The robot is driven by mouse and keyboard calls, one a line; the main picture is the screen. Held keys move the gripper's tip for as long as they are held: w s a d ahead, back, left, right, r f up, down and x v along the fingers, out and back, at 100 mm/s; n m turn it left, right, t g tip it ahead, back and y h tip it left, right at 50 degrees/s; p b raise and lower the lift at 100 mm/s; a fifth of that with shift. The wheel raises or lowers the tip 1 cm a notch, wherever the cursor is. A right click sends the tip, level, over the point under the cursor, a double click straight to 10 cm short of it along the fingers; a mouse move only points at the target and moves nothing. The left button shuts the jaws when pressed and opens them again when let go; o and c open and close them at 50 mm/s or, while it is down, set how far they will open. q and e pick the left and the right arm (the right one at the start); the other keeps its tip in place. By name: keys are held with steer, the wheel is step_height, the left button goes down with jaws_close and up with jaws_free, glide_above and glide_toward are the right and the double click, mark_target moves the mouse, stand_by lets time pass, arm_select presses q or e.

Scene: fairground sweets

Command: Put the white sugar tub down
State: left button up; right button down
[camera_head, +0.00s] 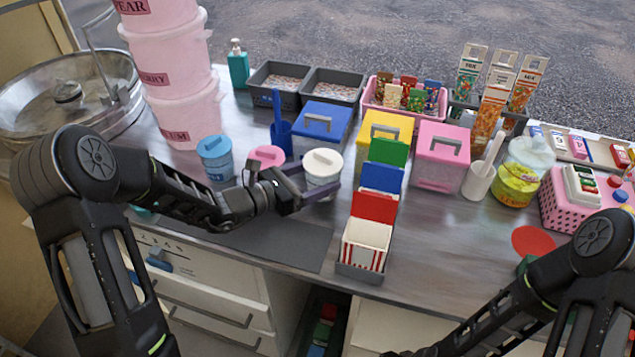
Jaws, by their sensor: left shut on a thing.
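The white sugar tub (322,162), with a white lid and raised grip, is upright behind the front middle of the counter (225,243). My left gripper (318,190) reaches in from the left and is shut on the tub, its fingers around the tub's lower body. I cannot tell whether the tub's base touches the counter. A pink-lidded tub (267,155) is just left of it, partly hidden by my left gripper. A blue tub (215,158) stands further left. My right arm comes in at the lower right, and its gripper is out of view.
A blue-lidded box (320,124) is behind the white tub. The striped bag holder (366,243) with coloured cards is close on its right. A stack of pink buckets (187,110) and a metal bowl (30,105) are at left. The dark mat area in front is clear.

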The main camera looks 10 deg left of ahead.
arm_select(q)
step_height(320, 180, down, 2)
steer(key=shift+w+f, duration=0.1)
steer(key=shift+f, duration=0.05)
steer(key=shift+f, duration=0.15)
steer(key=o, duration=0.9)
steer(key=shift+r, duration=0.2)
steer(key=b+v, duration=0.1)
steer(key=v, duration=1.1)
